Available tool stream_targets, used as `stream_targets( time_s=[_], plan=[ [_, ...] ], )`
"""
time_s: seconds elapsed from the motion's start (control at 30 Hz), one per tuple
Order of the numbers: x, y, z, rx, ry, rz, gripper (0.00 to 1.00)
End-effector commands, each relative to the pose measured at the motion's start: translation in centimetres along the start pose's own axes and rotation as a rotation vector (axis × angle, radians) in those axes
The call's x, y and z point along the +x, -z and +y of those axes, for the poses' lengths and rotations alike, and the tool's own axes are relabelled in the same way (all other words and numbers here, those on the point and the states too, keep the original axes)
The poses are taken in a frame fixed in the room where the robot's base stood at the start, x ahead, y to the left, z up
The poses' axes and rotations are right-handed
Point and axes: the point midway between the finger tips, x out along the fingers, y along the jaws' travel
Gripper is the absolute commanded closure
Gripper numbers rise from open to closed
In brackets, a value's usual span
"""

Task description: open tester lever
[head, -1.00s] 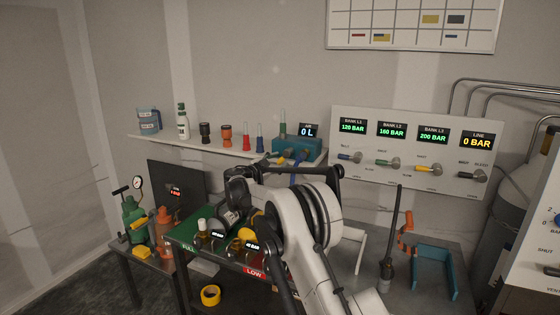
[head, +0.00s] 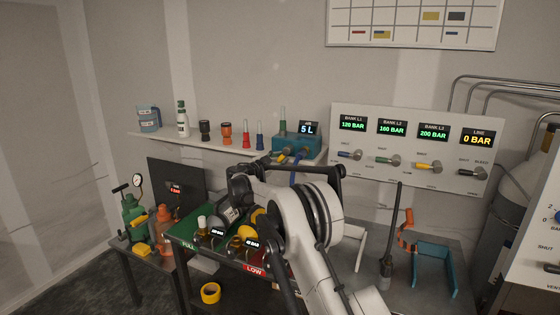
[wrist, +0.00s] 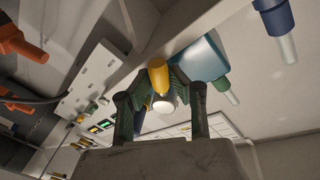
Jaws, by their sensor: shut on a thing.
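The tester is a teal block (head: 289,144) on the wall shelf, with a small display (head: 308,129) reading 5 L above it. In the wrist view the teal block (wrist: 203,60) lies just right of the fingers. My gripper (wrist: 159,82) is shut on a yellow lever handle (wrist: 158,73) with a pale round end, between its two dark fingers. In the head view my gripper is at the front of the tester, largely hidden by my arm. A blue part hangs beside it.
A valve panel (head: 405,150) with several levers is on the right wall. Below stand a green-and-red tray (head: 188,240) with cylinders and a bench with a teal bracket (head: 436,270).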

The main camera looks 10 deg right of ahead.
Motion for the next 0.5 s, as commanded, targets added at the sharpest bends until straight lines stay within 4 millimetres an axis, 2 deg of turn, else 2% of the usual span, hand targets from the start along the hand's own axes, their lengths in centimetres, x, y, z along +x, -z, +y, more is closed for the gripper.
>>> stream_targets(
  time_s=[0.2, 0.47, 0.5],
  plan=[
    [0.08, -0.14, 0.50, -0.081, 0.011, 0.018, 1.00],
    [0.08, -0.04, 0.44, -0.086, 0.011, 0.018, 1.00],
    [0.08, -0.04, 0.44, -0.085, 0.011, 0.018, 0.80]
  ],
)
